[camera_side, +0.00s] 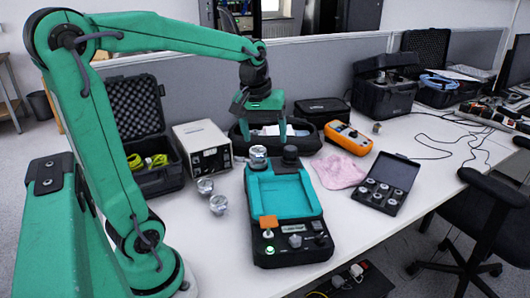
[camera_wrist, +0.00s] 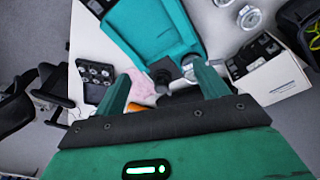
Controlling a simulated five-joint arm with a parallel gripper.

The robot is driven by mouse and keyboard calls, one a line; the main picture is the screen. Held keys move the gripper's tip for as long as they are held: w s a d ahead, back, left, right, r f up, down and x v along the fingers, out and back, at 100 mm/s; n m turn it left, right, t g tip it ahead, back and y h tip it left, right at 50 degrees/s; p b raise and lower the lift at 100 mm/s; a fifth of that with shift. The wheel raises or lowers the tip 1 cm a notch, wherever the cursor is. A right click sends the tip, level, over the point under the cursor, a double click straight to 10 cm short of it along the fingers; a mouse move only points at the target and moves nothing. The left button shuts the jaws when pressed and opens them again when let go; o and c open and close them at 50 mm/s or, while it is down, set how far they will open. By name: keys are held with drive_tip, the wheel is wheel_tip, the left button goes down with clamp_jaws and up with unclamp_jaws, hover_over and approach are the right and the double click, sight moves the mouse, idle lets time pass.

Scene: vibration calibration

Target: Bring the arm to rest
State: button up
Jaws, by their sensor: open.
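My gripper (camera_side: 263,136) hangs fingers-down over the back of the white table, behind the teal calibration unit (camera_side: 272,240). Its two green fingers are apart with nothing between them. In the wrist view the open fingers of my gripper (camera_wrist: 160,82) frame the unit's back end. The unit also shows in the wrist view (camera_wrist: 150,25).
Two silver sensors (camera_side: 205,185) (camera_side: 218,204) stand left of the unit. Right are an orange meter (camera_side: 347,137), pink cloth (camera_side: 338,171) and open case of parts (camera_side: 375,205).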

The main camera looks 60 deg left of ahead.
drive_tip(key=s+d+m+t, duration=0.3)
drive_tip(key=s+d+m, duration=0.6)
drive_tip(key=s+d, duration=0.1)
drive_tip(key=shift+s+d+f+h, duration=0.4)
drive_tip(key=shift+s, duration=0.1)
idle(0.3)
